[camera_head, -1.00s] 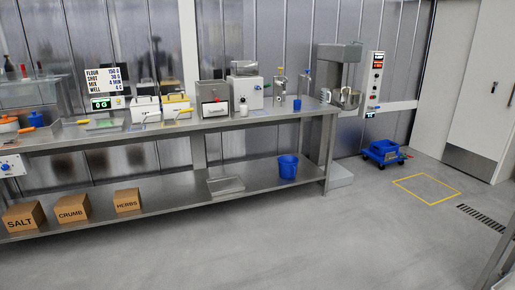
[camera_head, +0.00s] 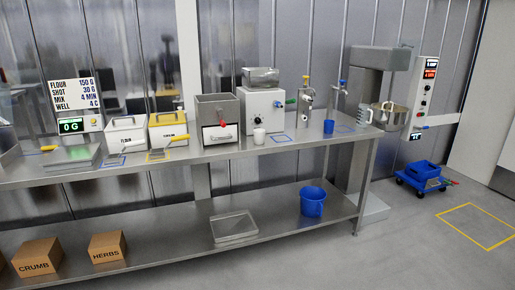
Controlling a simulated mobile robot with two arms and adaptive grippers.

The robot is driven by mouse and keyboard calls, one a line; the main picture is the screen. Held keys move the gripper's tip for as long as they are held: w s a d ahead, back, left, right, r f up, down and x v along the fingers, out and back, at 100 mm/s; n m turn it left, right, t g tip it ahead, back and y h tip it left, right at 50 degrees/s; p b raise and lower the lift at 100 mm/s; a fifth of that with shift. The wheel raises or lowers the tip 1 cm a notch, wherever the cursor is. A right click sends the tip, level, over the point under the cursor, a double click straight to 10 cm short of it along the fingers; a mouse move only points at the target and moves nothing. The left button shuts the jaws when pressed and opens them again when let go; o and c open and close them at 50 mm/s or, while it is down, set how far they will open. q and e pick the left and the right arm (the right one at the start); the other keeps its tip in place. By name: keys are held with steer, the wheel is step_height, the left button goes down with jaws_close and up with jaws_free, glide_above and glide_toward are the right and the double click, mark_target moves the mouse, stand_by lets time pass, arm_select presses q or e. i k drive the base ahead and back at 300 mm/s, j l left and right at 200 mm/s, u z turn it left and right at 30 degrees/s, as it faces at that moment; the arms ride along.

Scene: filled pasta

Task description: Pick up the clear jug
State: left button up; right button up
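The clear jug (camera_head: 364,115) appears as a small see-through vessel with marks on its side. It stands upright at the right end of the steel counter (camera_head: 290,153), close to the mixer's metal bowl (camera_head: 390,116). A small blue cup (camera_head: 328,127) stands to its left. Neither of my grippers is in view.
A tap-like dispenser (camera_head: 306,105) and a white machine (camera_head: 262,112) stand left along the counter. A blue trolley (camera_head: 424,178) stands right. Floor in front is clear.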

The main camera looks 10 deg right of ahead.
mark_target(365, 111)
steer(key=i+z, duration=0.3)
steer(key=i, duration=0.15)
steer(key=i+z, duration=0.25)
steer(key=i, duration=0.2)
steer(key=i+j+z, duration=0.55)
steer(key=i, duration=0.25)
steer(key=l, duration=0.05)
